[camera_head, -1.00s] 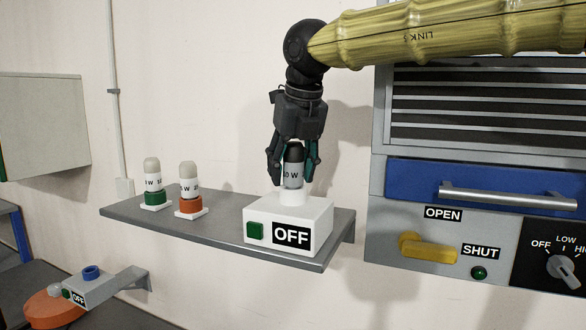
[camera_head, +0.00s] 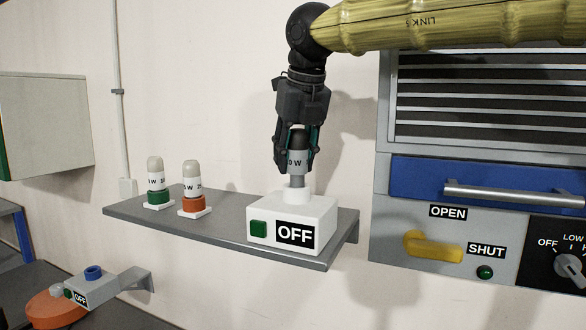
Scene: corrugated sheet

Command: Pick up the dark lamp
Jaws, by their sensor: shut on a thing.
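The dark lamp (camera_head: 298,160) has a dark top, a pale band with printed letters and a narrow grey base. My gripper (camera_head: 297,156) points down and is shut on it from both sides. The lamp is upright above the white socket box (camera_head: 270,226). Its narrow base shows over the white collar (camera_head: 296,195); whether its tip is still inside the collar I cannot tell. The box has a green button (camera_head: 258,229) and an OFF label, and stands on the grey shelf (camera_head: 226,238).
Two pale lamps stand left on the shelf, in a green holder (camera_head: 158,198) and an orange holder (camera_head: 193,205). At right are a cabinet with a blue drawer (camera_head: 420,178), a yellow handle (camera_head: 432,246) and a knob (camera_head: 568,265). The wall is close behind.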

